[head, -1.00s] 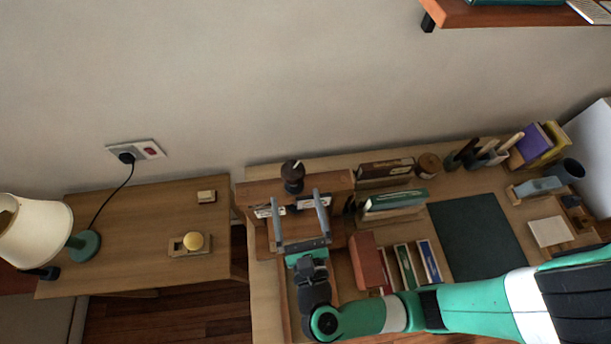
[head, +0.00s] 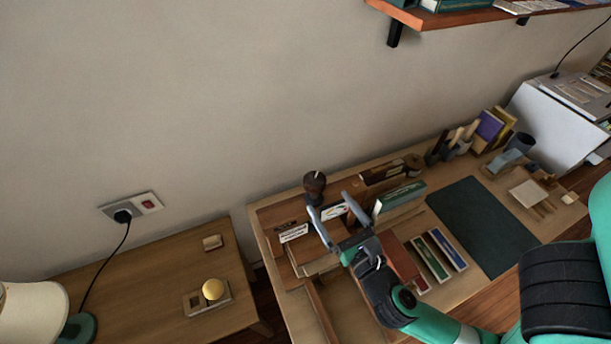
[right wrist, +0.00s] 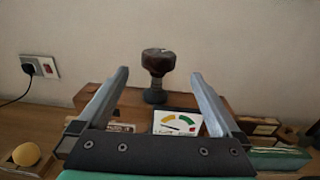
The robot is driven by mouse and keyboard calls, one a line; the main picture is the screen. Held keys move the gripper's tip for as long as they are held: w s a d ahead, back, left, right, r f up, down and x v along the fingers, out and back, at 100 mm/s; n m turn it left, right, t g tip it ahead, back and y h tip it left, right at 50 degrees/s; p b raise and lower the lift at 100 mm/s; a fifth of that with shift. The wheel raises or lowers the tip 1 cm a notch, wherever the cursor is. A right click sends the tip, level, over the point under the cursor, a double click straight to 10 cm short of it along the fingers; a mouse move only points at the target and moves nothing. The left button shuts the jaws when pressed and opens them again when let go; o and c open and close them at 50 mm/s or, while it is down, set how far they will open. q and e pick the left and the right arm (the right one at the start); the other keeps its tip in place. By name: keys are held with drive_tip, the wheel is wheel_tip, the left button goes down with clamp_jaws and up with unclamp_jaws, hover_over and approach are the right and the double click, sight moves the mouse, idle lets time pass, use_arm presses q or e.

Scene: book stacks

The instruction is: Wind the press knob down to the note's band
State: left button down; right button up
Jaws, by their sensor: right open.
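The press knob (head: 315,182) is dark brown and stands upright on top of the wooden press (head: 268,215). In the right wrist view the knob (right wrist: 158,62) shows between and beyond the fingers. My right gripper (head: 329,201) is open and empty, in front of the knob. My left gripper is out of view.
Books (head: 400,198) stand close to the right of the press, with a dark green mat (head: 480,228) beyond. A tin (head: 412,162) and pen holders are at the back. A side table (head: 150,290) with a yellow-knobbed box (head: 213,290) stands left.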

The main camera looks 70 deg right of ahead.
sight(309, 173)
drive_tip(key=shift+w+d, duration=0.1)
drive_tip(key=shift+w, duration=0.2)
drive_tip(key=p+x, duration=0.2)
drive_tip(key=x, duration=0.9)
drive_tip(key=shift+c, duration=0.3)
drive_tip(key=c, duration=1.3)
